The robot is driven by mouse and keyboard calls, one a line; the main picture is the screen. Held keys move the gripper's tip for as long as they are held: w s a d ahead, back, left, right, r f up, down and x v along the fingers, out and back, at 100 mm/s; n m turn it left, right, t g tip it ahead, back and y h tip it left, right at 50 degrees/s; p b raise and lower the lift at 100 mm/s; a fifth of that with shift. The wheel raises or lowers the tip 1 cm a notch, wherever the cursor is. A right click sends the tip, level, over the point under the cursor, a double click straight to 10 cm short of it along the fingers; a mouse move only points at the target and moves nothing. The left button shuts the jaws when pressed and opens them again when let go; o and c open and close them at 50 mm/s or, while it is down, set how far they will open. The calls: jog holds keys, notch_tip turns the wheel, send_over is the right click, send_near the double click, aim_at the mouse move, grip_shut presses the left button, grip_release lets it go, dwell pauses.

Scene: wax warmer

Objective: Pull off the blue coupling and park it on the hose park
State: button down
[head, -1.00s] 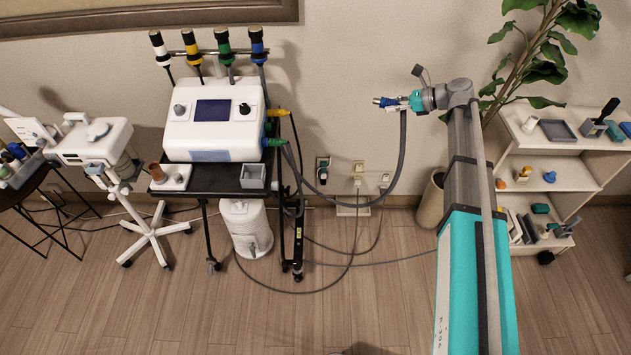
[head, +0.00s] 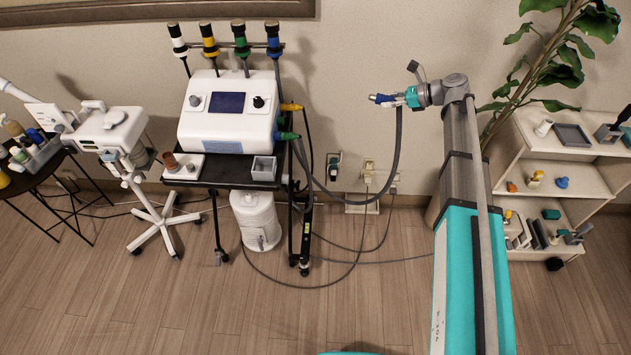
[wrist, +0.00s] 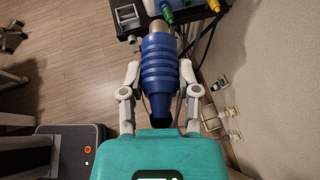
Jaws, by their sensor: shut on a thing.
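My gripper (head: 408,98) is held out in the air before the wall, right of the white machine (head: 228,112). It is shut on the blue coupling (head: 382,98), whose ribbed blue body (wrist: 160,62) lies between both fingers in the wrist view, its grey end pointing away from me. A grey hose (head: 397,150) hangs from the coupling and loops back toward the machine. A yellow connector (head: 291,107) and a green connector (head: 287,136) sit on the machine's right side. I cannot tell for sure which part is the hose park.
A rail above the machine carries white, yellow, green and blue-banded pieces (head: 273,38). A grey square cup (head: 263,168) stands on the black cart shelf. A white shelf unit (head: 560,140) and plant (head: 560,60) stand right. Cords run across the floor. Open air separates gripper and machine.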

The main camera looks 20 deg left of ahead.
jog(key=shift+a, duration=0.35)
jog(key=shift+f, duration=0.1)
jog(key=shift+a+f+b, duration=0.1)
jog(key=shift+f+b, duration=0.4)
jog(key=shift+b, duration=0.1)
jog(key=s+a+f+n+g+b, duration=0.1)
jog(key=a+f+b, duration=0.4)
jog(key=f+b, duration=0.6)
jog(key=s+a+f+n+g+b, duration=0.1)
jog(key=s+a+f+b, duration=0.3)
jog(key=f+b, duration=0.7)
jog(key=s+a+f+n+g+b, duration=0.1)
jog(key=s+a+f+b, duration=0.2)
jog(key=a+f+b, duration=0.5)
notch_tip(320, 180, down, 3)
jog(key=b, duration=0.3)
jog(key=shift+f+g, duration=0.2)
jog(key=shift+g, duration=0.1)
jog(key=shift+s, duration=0.1)
jog(key=shift+s+a, duration=0.3)
jog(key=shift+a, duration=0.75)
jog(key=shift+s+a, duration=0.25)
jog(key=shift+a, duration=0.8)
